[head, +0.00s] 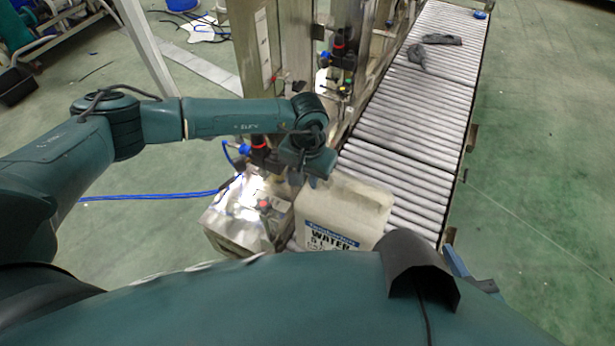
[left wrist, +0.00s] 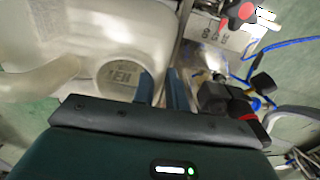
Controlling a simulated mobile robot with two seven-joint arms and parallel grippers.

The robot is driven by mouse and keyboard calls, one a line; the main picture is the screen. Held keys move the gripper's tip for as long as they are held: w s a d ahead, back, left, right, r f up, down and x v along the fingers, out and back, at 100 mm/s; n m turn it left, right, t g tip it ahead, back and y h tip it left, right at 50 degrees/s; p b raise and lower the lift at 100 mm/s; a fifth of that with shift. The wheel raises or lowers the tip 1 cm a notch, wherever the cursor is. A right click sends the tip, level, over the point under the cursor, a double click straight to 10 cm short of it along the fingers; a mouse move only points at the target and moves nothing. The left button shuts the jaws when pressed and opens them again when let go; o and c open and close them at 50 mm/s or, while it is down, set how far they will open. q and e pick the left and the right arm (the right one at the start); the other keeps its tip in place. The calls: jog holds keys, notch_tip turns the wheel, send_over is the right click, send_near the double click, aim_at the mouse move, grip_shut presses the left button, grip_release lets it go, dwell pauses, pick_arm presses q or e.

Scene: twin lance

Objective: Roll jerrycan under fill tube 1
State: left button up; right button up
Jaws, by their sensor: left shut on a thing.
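The jerrycan (head: 350,205) is pale and translucent, with a printed label reading WATER, and stands at the near end of the roller conveyor. My own body hides its bottom. In the left wrist view the jerrycan (left wrist: 60,40) fills the upper left, with a round opening beside the fingers. My left gripper (head: 318,172) is at the jerrycan's top left; in the left wrist view the left gripper (left wrist: 160,88) is closed on the jerrycan's edge near that opening. Black and red filling valves (head: 260,148) with blue fittings are just left of it. I cannot tell which tube is number 1.
The roller conveyor (head: 418,110) runs away to the upper right, with dark grey objects (head: 440,40) lying far along it. A shiny steel box (head: 235,222) stands left of the jerrycan. A steel frame rises behind. Green floor is open to the right.

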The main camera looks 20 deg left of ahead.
pick_arm(q)
jog(key=o, duration=0.8)
